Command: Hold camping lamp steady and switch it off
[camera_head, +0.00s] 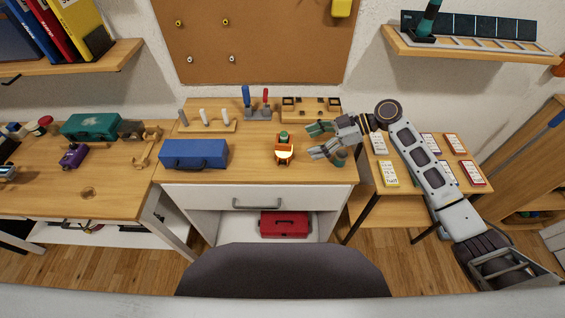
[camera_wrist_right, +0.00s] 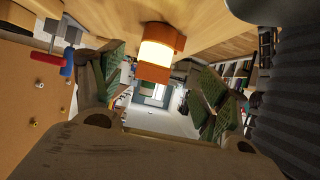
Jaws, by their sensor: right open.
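The camping lamp (camera_head: 284,153) is a small orange lamp with a bright, glowing front, standing upright on the wooden desk. In the right wrist view the lamp (camera_wrist_right: 158,52) shows large, with its orange base and lit pale body in the gap between the fingers. My right gripper (camera_head: 314,141) is open and empty just to the right of the lamp, its fingers spread and pointing at it. The fingers' green pads also show in the right wrist view (camera_wrist_right: 160,92). No contact with the lamp shows. My left gripper is in neither view. The lamp's switch cannot be made out.
A blue toolbox (camera_head: 194,154) stands left of the lamp on the desk (camera_head: 250,172). Behind are a screwdriver holder (camera_head: 257,114) and a wooden rack (camera_head: 311,104). A small green object (camera_head: 284,135) shows at the lamp's back. The desk front is clear.

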